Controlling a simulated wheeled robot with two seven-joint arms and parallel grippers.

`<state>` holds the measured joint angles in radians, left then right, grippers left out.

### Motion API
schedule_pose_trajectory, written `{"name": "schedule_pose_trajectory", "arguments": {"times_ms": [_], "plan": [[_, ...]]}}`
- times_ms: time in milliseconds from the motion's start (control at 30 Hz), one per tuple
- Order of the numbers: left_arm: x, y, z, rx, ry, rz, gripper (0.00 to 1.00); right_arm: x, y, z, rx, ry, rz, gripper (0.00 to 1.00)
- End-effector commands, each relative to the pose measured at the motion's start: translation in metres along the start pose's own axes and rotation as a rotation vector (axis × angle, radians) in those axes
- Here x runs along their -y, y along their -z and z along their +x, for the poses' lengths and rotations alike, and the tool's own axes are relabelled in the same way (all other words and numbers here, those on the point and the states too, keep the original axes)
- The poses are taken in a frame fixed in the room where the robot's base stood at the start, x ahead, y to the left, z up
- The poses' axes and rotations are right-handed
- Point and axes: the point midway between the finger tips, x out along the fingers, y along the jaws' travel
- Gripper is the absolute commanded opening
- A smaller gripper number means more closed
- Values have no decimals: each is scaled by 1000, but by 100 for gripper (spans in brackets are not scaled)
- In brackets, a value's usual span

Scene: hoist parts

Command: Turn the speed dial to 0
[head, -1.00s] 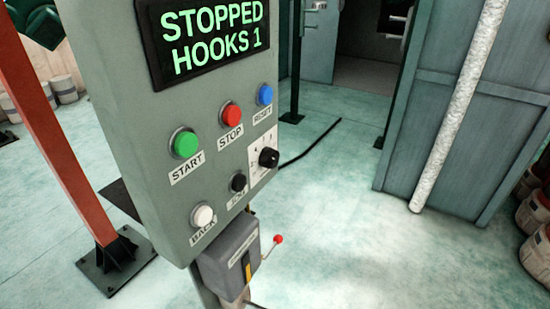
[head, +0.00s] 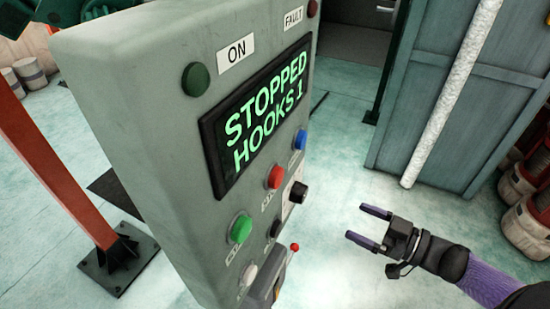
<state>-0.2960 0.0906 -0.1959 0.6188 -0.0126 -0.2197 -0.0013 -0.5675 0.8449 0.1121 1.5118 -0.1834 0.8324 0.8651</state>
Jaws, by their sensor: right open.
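The speed dial (head: 298,192) is a black knob on a white plate at the right edge of the grey control panel (head: 140,130). I see it at a steep angle, and its setting is too small to read. The panel's screen (head: 262,112) reads "STOPPED HOOKS 1". My right gripper (head: 368,224) is open and empty, to the right of the dial and lower in the picture, apart from the panel. Its two purple-grey fingers point left toward the panel. My left gripper is not in view.
Near the dial are a red button (head: 275,176), a blue button (head: 300,139), a green button (head: 240,229) and a white button (head: 248,275). A red-tipped lever (head: 295,247) sticks out below. A red post (head: 60,150) stands left.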

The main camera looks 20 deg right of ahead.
Motion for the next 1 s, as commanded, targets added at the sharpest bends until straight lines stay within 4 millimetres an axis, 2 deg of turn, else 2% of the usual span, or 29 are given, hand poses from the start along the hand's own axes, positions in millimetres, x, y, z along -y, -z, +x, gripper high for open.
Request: {"name": "schedule_pose_trajectory", "arguments": {"times_ms": [33, 100, 167, 400, 533, 700, 900, 933, 1000], "plan": [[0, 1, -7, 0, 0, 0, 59, 7, 21, 3, -27, 66, -1, 94], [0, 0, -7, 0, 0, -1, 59, 14, 33, 7, -51, 120, 4, 94], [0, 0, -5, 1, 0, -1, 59, 16, 35, 15, -59, 133, 5, 94], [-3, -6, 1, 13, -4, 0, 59, 22, 36, 71, -61, 128, 5, 94], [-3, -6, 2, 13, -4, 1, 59, 25, 37, 93, -58, 126, 5, 94], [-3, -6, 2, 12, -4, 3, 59, 26, 38, 104, -54, 125, 6, 94], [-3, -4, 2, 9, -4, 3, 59, 26, 37, 104, -53, 124, 6, 94], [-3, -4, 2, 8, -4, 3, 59, 26, 37, 104, -54, 124, 6, 89], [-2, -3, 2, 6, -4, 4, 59, 26, 37, 104, -54, 124, 6, 74]]}}
